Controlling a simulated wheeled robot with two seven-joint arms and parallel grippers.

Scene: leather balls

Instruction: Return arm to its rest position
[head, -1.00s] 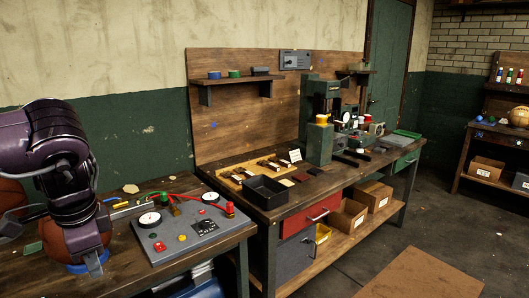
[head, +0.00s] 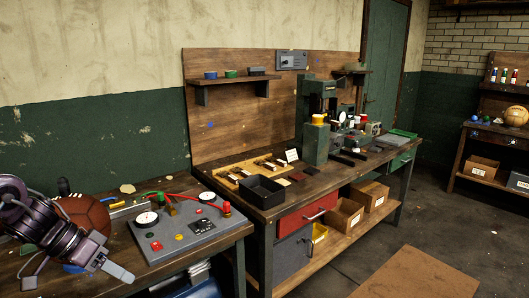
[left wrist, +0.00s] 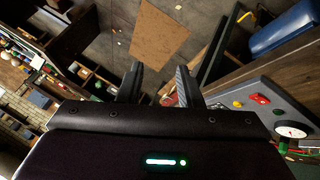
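My left arm comes in at the lower left of the head view, with its dark purple links low at the frame's edge. My left gripper (head: 108,262) is tilted out in front of the bench's left end. In the left wrist view the two dark fingers (left wrist: 158,82) stand apart with nothing between them, so it is open and empty. A brown leather ball (head: 88,216) sits on the bench behind the arm, partly hidden by it. A blue ring (head: 73,268) shows in part below the ball. My right gripper is not in view.
A grey control panel (head: 178,232) with a gauge and red hose stands right of the gripper on the near bench. A second bench holds a black tray (head: 262,190) and a green press (head: 316,135). Open floor (head: 345,262) lies at the right.

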